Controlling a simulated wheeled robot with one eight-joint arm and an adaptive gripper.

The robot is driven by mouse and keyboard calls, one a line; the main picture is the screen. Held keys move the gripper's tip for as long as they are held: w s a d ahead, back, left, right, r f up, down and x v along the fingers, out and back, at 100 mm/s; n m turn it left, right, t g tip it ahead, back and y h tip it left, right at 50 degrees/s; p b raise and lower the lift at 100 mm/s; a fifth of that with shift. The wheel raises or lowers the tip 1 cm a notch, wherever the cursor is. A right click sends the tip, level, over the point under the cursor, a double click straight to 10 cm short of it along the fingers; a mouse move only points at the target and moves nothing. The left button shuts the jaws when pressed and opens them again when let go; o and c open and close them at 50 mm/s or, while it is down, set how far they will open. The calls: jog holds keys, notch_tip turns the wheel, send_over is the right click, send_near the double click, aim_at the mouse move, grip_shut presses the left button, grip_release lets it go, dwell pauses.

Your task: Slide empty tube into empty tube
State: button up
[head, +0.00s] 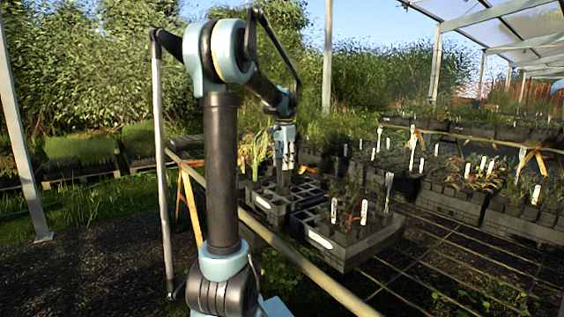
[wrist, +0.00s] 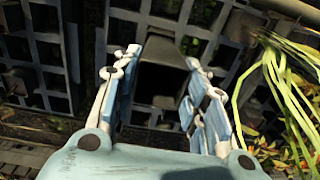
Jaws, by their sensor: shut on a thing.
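My gripper (head: 284,158) points down over the dark gridded tray (head: 306,197) in the head view. In the wrist view, my gripper (wrist: 160,88) has its two blue and white fingers on either side of a dark square empty tube (wrist: 160,85), shut on it. In the head view this tube (head: 284,182) hangs below the fingers as a dark upright shape. Its lower end meets the tray area, and I cannot tell whether it is inside another tube or cell. No second empty tube can be told apart from the dark cells.
A tray (head: 345,256) of dark tubes with plants and white labels stands just right of the gridded one. Long green leaves (wrist: 285,80) rise close by the right finger in the wrist view. A wooden rail (head: 280,259) crosses in front. More planted trays (head: 455,201) stand at right.

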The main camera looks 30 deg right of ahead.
aim_at(283, 173)
jog(key=shift+f, duration=2.5)
jog(key=shift+f, duration=0.2)
jog(key=o, duration=0.8)
jog(key=shift+r, duration=0.1)
notch_tip(283, 173, up, 12)
jog(key=shift+s+f, duration=0.1)
